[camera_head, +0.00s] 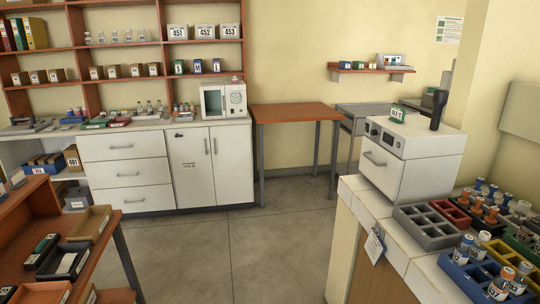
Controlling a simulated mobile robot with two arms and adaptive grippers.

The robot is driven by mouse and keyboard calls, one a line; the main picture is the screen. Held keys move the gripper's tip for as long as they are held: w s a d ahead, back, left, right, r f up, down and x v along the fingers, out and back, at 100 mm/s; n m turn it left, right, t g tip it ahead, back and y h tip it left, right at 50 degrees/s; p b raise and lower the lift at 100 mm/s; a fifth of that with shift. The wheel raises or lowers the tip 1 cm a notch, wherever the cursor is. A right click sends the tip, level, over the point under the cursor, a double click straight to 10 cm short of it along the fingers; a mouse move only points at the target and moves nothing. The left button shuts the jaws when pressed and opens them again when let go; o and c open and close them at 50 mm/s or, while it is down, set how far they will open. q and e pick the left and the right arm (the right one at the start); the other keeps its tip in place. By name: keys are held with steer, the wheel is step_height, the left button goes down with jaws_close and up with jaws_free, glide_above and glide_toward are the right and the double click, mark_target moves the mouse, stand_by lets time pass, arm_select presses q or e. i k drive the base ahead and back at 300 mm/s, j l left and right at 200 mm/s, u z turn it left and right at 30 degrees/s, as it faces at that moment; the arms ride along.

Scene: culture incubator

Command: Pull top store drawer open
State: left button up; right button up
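A white cabinet with three drawers stands against the back wall at the left. Its top drawer (122,145) is shut, with its front flush above the middle drawer (124,172) and bottom drawer (130,198), which are also shut. A grey bar handle (121,147) runs across the top drawer's front. No label reading "store" can be made out on it. Neither of my grippers is in view.
A white double-door cupboard (200,165) adjoins the drawers. A wooden table (294,112) stands right of it. A shelf unit with trays (90,223) is at the near left, a counter with a white incubator-like box (410,160) at the right. The grey floor (230,250) between is clear.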

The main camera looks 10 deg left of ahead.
mark_target(137, 144)
steer(key=i+j+u, duration=0.2)
steer(key=i+u, duration=0.15)
steer(key=i, duration=0.85)
steer(key=i+u, duration=0.35)
steer(key=i, duration=0.8)
steer(key=i+u, duration=0.15)
steer(key=i, duration=0.4)
steer(key=i+l+u, duration=0.2)
steer(key=i, duration=0.3)
steer(key=i+l+u, duration=0.15)
steer(key=i, duration=0.4)
